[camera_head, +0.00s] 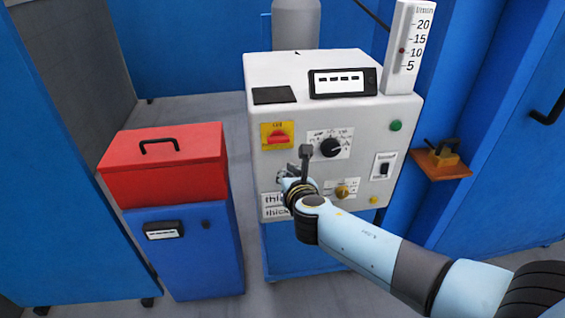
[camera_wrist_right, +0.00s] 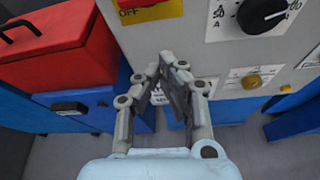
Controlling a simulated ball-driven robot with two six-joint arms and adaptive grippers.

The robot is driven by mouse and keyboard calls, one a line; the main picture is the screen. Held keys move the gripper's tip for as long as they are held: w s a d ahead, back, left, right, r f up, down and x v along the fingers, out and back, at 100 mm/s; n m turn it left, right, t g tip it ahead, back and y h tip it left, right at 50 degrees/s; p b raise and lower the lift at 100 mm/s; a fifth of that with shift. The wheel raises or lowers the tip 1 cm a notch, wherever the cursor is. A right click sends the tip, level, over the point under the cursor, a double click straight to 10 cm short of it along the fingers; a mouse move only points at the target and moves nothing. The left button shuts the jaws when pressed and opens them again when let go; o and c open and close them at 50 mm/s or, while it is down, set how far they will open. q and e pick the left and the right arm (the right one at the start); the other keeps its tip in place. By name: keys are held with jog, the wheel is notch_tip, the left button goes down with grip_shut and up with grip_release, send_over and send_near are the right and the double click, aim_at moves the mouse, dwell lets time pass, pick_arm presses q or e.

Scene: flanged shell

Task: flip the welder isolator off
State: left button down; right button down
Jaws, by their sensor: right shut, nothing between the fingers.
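The welder isolator (camera_head: 278,137) is a red rotary handle on a yellow plate, at the upper left of the welder's pale front panel. Its handle looks roughly level in the head view. In the right wrist view only the lower part of the isolator's yellow plate (camera_wrist_right: 158,12) shows at the top edge, with the word OFF. My right gripper (camera_head: 304,154) is in front of the panel, below and to the right of the isolator, apart from it. In the right wrist view the right gripper (camera_wrist_right: 164,66) is shut and empty. My left gripper is out of view.
A black dial (camera_head: 331,148) is right of the isolator, with a yellow knob (camera_head: 342,192) and a rocker switch (camera_head: 384,167) beyond. A red toolbox (camera_head: 165,170) sits on a blue cabinet (camera_head: 190,260) at left. An orange shelf (camera_head: 440,165) juts out at right.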

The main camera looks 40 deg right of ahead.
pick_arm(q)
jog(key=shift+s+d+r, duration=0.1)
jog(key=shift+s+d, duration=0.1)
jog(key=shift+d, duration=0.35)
pick_arm(e)
jog(key=v, duration=0.3)
jog(key=shift+a, duration=0.3)
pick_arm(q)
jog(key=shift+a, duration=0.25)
